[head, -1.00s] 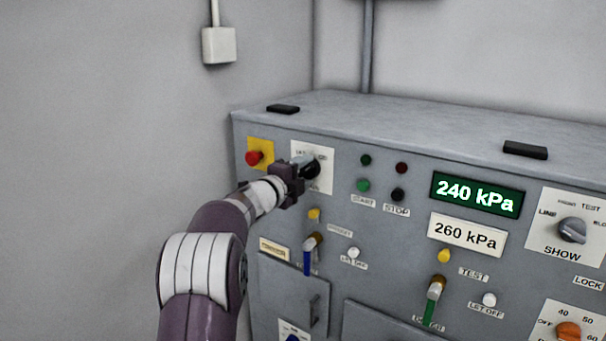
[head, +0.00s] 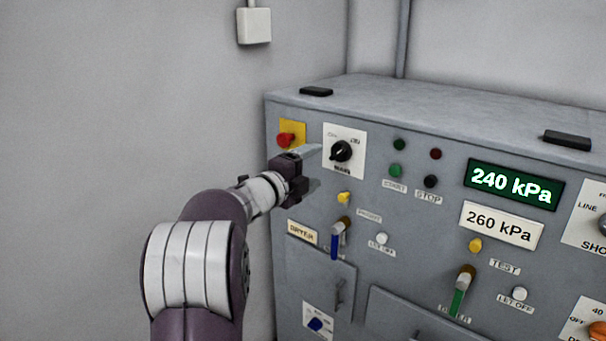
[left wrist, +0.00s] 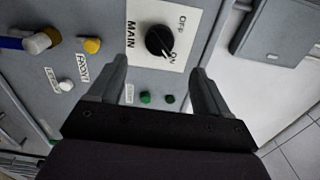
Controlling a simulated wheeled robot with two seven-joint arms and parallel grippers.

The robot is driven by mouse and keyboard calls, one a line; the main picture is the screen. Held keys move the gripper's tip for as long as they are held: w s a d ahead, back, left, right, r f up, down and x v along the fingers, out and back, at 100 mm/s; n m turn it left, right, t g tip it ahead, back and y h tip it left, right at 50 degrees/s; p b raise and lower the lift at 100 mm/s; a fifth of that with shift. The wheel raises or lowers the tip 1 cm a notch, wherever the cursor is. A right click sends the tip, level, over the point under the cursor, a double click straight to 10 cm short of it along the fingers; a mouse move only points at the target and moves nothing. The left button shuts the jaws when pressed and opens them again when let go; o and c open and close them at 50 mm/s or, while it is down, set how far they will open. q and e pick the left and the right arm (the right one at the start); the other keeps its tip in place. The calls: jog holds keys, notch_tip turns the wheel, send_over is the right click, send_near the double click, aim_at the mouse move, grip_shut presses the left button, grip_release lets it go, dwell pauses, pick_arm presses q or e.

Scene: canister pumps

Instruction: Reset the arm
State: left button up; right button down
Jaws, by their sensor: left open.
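My left gripper (head: 314,168) is open and empty, in front of the panel just left of the black MAIN knob (head: 341,151). In the left wrist view its two fingers (left wrist: 158,80) stand apart, with the MAIN knob (left wrist: 160,41) beyond them and clear of both. The knob sits on a white plate marked OFF and ON, and its white mark points toward ON. My left arm comes in from the lower left. My right gripper is not in view.
A red button (head: 286,140) on a yellow plate is left of the knob. A green display (head: 514,184) reads 240 kPa, above a white plate (head: 502,225) reading 260 kPa. Blue and green levers (head: 459,292) stick out lower down. The wall at left is bare except for a box (head: 254,25).

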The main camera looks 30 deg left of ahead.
pick_arm(q)
jog(key=shift+s+a, duration=0.1)
jog(key=shift+s, duration=1.55)
